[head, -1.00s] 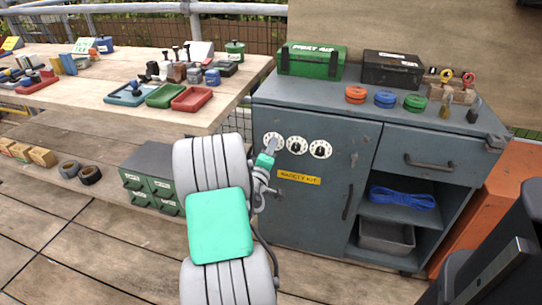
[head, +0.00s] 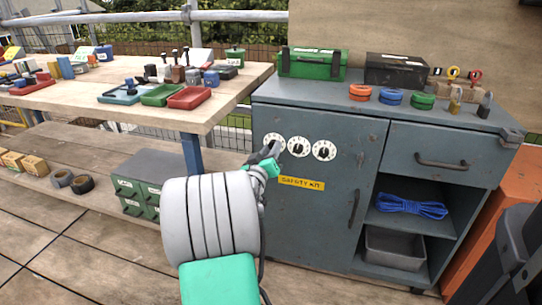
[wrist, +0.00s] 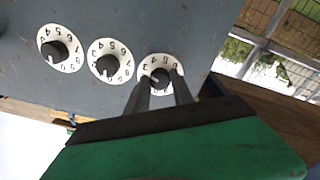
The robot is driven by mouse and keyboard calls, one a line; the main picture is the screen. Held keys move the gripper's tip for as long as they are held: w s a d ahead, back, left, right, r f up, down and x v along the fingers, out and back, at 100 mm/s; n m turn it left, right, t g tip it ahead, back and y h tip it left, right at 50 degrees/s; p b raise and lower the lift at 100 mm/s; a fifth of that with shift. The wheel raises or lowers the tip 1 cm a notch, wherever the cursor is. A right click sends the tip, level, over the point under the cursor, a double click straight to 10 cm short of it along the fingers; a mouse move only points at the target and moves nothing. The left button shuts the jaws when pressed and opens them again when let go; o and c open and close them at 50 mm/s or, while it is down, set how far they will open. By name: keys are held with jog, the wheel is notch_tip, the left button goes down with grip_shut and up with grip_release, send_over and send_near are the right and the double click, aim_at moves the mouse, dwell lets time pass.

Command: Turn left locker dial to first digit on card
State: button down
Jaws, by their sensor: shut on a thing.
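The left locker dial (head: 272,138) is a white numbered disc with a dark knob, first of three in a row on the grey cabinet door. In the head view my gripper (head: 268,154) is at it and partly covers it. In the wrist view, turned about, the left dial (wrist: 162,62) is the rightmost; my gripper (wrist: 160,84) has its two fingers on either side of its knob (wrist: 160,76) and is shut on it. The middle dial (head: 299,147) and right dial (head: 324,151) stand free. I cannot make out a card with digits.
A yellow label (head: 301,183) sits below the dials and a door handle (head: 354,208) to the right. Padlocks (head: 456,101) and coloured discs stand on the cabinet top (head: 330,93). A wooden workbench (head: 80,98) with trays is at left.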

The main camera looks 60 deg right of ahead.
dwell(0.3)
jog(key=c, duration=1.1)
grip_release()
jog(key=s+a, duration=0.1)
jog(key=a, duration=0.6)
jog(key=shift+a+f+p, duration=0.2)
jog(key=shift+a+p, duration=0.15)
jog(key=shift+p, duration=0.05)
jog(key=shift+s, duration=0.1)
